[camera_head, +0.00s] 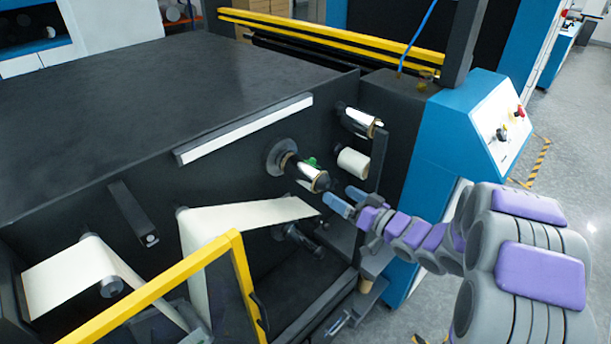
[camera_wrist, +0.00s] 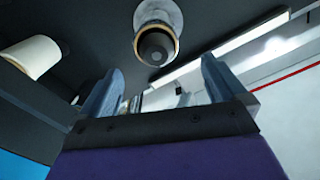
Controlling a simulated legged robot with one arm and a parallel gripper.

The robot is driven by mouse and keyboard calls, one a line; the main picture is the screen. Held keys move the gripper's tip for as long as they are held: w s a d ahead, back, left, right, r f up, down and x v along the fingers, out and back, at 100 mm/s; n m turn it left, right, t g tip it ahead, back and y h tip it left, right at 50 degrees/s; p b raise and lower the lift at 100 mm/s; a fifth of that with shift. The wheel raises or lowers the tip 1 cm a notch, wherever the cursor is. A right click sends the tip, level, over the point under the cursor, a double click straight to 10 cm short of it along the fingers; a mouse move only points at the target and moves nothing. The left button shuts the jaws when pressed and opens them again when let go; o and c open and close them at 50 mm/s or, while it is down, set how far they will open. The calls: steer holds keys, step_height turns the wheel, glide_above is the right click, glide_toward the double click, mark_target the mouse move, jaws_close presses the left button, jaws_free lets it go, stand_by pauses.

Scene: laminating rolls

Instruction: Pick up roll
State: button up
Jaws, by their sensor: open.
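Several rolls stick out from the dark side panel of the machine. One roll (camera_head: 305,174), pale with a dark hub at its end, sits on a spindle with a round flange. In the wrist view this roll (camera_wrist: 156,36) shows end-on, ahead of and above the gap between my fingers. A shorter white roll (camera_head: 352,163) is to its right; it is at the left in the wrist view (camera_wrist: 34,57). My gripper (camera_head: 347,199) is open and empty, just below and right of the flanged roll, apart from it. Its two blue-grey fingers show in the wrist view (camera_wrist: 162,72).
Another roll (camera_head: 358,122) projects above the white one. A pale web (camera_head: 240,217) runs over rollers at lower left, behind a yellow frame (camera_head: 160,290). A dark roller (camera_head: 298,238) is below. The blue control cabinet (camera_head: 445,130) stands right of the panel.

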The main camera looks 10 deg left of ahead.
mark_target(326, 186)
steer(key=x, duration=0.5)
steer(key=shift+b, duration=0.4)
steer(key=shift+w+d+b+x, duration=0.15)
steer(key=shift+b+x, duration=0.25)
steer(key=shift+x, duration=0.9)
steer(key=shift+w+d+b+x, duration=0.15)
steer(key=shift+b+x, duration=0.25)
steer(key=shift+x, duration=0.95)
steer(key=shift+r, duration=0.15)
steer(key=c, duration=1.1)
steer(key=shift+r+p, duration=0.1)
steer(key=shift+p, duration=0.25)
steer(key=p+v, duration=0.3)
steer(key=v, duration=1.5)
